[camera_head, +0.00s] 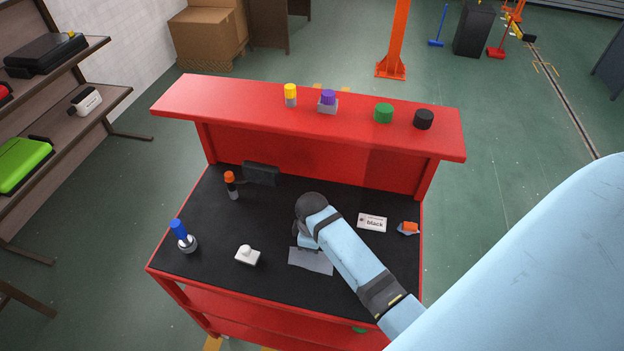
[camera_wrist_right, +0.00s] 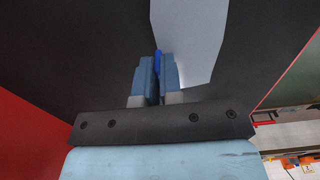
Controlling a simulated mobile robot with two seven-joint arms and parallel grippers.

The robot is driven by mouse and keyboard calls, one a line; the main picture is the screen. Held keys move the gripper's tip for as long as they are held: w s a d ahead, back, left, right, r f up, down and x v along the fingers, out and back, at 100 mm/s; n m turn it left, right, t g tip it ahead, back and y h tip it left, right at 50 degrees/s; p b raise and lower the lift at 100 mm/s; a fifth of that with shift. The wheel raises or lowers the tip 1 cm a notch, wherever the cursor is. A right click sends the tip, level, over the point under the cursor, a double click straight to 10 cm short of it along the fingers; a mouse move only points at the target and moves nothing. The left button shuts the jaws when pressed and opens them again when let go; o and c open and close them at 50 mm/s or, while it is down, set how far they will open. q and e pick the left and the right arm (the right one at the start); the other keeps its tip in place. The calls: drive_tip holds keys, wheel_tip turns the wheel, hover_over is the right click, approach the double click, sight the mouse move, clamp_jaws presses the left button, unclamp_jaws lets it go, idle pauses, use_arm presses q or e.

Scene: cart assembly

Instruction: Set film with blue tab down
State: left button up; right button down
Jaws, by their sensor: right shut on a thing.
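The film is a thin pale grey sheet (camera_head: 311,261) at the front middle of the black cart top. In the right wrist view the film (camera_wrist_right: 188,38) extends out beyond the fingers. Its blue tab (camera_wrist_right: 157,60) sits between the fingertips. My right gripper (camera_wrist_right: 158,75) is shut on the blue tab. In the head view the arm and wrist hide most of this gripper (camera_head: 305,245). I cannot tell whether the film touches the cart top. My left gripper is not in view.
A white object (camera_head: 247,255), a blue-topped item (camera_head: 183,236) and an orange-topped bottle (camera_head: 231,185) stand left of the film. A card marked "black" (camera_head: 372,222) and a small orange item (camera_head: 409,228) lie right. The red upper shelf (camera_head: 230,95) bears several coloured caps.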

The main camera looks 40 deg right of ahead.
drive_tip(key=c, duration=1.3)
unclamp_jaws()
wheel_tip(320, 180, up, 12)
drive_tip(key=b, duration=0.1)
drive_tip(key=m+t, duration=0.2)
drive_tip(key=t, duration=0.3)
hover_over(313, 267)
wheel_tip(313, 267, down, 9)
drive_tip(key=shift+r, duration=0.15)
drive_tip(key=s, duration=0.1)
drive_tip(key=s+a+f+m+t, duration=0.1)
drive_tip(key=s+a+t+y, duration=0.1)
drive_tip(key=shift+s+a+f, duration=0.1)
drive_tip(key=shift+s+f, duration=0.15)
drive_tip(key=shift+f, duration=0.15)
drive_tip(key=s+a+t, duration=0.1)
drive_tip(key=s, duration=0.1)
drive_tip(key=s+a+m+t+y, duration=0.1)
drive_tip(key=s, duration=0.1)
drive_tip(key=s+a+m+t+y, duration=0.1)
drive_tip(key=s+t, duration=0.1)
drive_tip(key=shift+a+r, duration=0.3)
drive_tip(key=shift+r, duration=0.1)
